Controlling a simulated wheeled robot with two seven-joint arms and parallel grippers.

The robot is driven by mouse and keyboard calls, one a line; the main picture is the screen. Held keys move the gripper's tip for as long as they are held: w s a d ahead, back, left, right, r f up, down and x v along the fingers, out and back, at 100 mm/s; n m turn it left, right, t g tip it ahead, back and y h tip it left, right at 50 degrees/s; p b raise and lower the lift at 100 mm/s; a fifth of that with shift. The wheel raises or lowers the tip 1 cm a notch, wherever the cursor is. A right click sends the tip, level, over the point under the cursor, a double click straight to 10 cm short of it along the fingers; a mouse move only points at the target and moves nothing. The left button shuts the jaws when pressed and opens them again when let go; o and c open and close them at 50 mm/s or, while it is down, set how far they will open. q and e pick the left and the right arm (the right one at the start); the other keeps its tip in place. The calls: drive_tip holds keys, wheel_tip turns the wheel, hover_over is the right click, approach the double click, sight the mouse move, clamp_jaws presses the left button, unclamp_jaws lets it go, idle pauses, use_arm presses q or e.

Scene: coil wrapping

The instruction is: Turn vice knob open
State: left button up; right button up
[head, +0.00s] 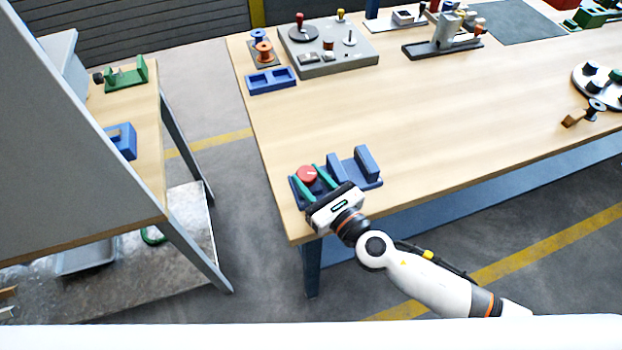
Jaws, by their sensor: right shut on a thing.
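The vice is a small blue block fixture (366,166) near the front left corner of the wooden table, with upright blue jaws and a gap between them. Its red round knob (306,174) faces up at the vice's left end and has a pale mark on top. My right gripper (315,179) reaches in from the lower right, its two green fingers on either side of the red knob and shut on it. The gripper body hides part of the vice's front. My left gripper is not in view.
The wooden table (420,120) is clear around the vice. A blue two-pocket tray (270,80), a grey winding station (328,60) and a grey stand (443,40) are at the back. A round tray (600,85) is at the right. A side bench (135,170) stands left across a gap.

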drive_tip(key=o, duration=1)
